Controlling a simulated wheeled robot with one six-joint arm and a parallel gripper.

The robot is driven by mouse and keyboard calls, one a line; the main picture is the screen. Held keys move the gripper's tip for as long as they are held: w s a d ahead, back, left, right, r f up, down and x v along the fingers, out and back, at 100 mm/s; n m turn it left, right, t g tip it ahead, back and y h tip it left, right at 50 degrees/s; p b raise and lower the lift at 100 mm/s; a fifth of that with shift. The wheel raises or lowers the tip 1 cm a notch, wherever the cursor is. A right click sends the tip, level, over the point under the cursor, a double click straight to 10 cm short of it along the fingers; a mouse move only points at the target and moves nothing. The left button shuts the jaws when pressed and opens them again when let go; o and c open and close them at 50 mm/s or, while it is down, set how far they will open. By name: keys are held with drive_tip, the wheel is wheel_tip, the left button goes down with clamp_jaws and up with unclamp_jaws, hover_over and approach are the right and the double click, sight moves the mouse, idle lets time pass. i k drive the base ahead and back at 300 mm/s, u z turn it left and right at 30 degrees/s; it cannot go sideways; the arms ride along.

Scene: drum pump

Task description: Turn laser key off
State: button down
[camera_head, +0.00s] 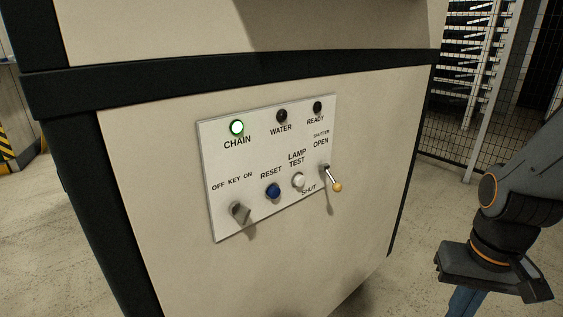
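The key switch (240,212) is a grey knob at the lower left of the white control panel (222,170), under the label "OFF KEY ON". It leans in the picture, but I cannot tell for certain which position it points to. The CHAIN lamp (237,127) is lit green. My gripper (466,301) is at the lower right, well apart from the panel, and is cut off by the bottom edge. Its fingers are mostly out of frame.
A blue RESET button (273,190), a white LAMP TEST button (298,180) and a shutter lever (331,179) with a yellow tip stand right of the key. WATER (281,116) and READY (317,107) lamps are dark. A mesh fence (455,125) stands behind at right.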

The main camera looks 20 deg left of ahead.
sight(240, 212)
drive_tip(key=z, duration=0.25)
drive_tip(key=k, duration=0.2)
drive_tip(key=u, duration=1.6)
